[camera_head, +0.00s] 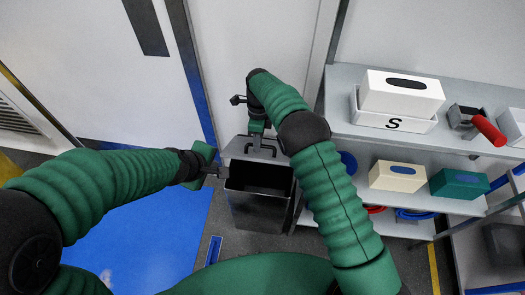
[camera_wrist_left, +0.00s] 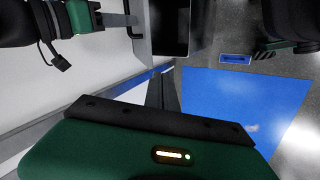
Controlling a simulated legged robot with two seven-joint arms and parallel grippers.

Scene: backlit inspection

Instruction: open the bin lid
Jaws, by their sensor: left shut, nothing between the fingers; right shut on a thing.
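The bin (camera_head: 262,216) is a dark grey box standing on the floor in the middle of the head view, its top open onto a dark interior. Its grey lid (camera_head: 236,146) is raised at the back of the opening. My right gripper (camera_head: 262,150) is shut on the lid at its upper part. My left gripper (camera_head: 222,172) is shut and empty, close to the bin's left rim; contact cannot be told. The left wrist view shows the bin (camera_wrist_left: 172,48) at the top, with the right gripper (camera_wrist_left: 132,20) at the lid and my left gripper's fingers (camera_wrist_left: 163,80) below.
A grey shelf (camera_head: 345,110) stands on the right with a white bin (camera_head: 395,124) marked S, a white box (camera_head: 400,92), a red-handled tool (camera_head: 488,130), and beige (camera_head: 397,176) and green (camera_head: 459,183) boxes. A blue floor mat (camera_head: 150,245) lies left of the bin. A wall stands behind.

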